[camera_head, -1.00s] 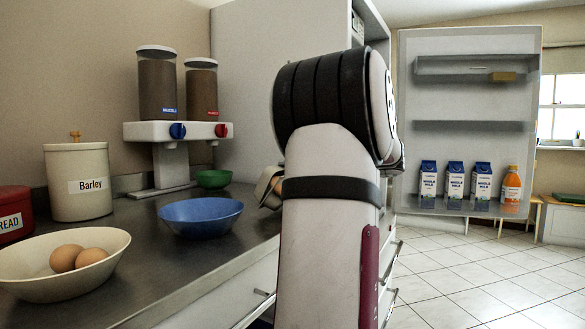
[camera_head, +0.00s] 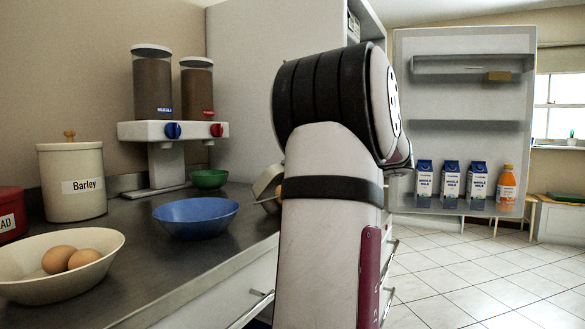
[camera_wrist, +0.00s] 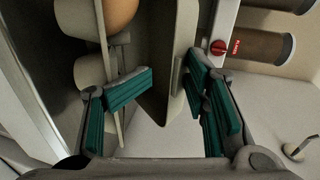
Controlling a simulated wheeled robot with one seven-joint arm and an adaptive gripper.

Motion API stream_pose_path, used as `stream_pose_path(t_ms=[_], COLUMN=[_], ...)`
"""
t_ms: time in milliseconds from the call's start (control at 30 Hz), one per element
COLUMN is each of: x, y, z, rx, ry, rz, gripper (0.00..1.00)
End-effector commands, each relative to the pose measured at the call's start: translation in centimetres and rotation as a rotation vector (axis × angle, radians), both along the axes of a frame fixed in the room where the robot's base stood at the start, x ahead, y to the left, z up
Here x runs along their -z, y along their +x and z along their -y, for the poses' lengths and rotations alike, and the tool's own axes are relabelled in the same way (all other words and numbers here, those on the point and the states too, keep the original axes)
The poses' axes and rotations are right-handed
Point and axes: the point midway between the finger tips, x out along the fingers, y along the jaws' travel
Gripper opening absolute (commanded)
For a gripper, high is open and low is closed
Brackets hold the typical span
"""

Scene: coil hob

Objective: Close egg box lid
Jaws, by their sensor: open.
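The egg box (camera_wrist: 68,18) is in the wrist view at upper left, with a brown egg (camera_wrist: 118,15) in one of its cups. Its grey-beige lid (camera_wrist: 160,60) stands open, to the right of the cups. My gripper (camera_wrist: 168,100) is open, with teal pads on its fingers. The lid lies between the two sets of fingers, close to the right ones; I cannot tell if they touch. In the head view, part of the lid (camera_head: 266,181) shows at the counter's edge, and my arm hides most of the box and my gripper.
A blue bowl (camera_head: 196,219) and a green bowl (camera_head: 209,179) stand on the counter (camera_head: 130,240) left of the box. A cereal dispenser (camera_head: 165,132) stands behind. A bowl (camera_head: 30,288) with brown eggs is at front left. An open fridge door (camera_head: 465,155) stands at right.

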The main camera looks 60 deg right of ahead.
Motion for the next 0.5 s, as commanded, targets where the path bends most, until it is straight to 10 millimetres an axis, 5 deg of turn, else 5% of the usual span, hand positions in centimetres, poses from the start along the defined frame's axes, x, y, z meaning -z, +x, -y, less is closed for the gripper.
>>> stream_pose_path(t_ms=[33,500], x=[2.4,-2.3], y=[0.0,-5.6], z=[-0.2,-0.8], rx=[-0.014,0.003], ry=[0.037,-0.005], rz=[-0.031,0.042], gripper=[0.25,0.25])
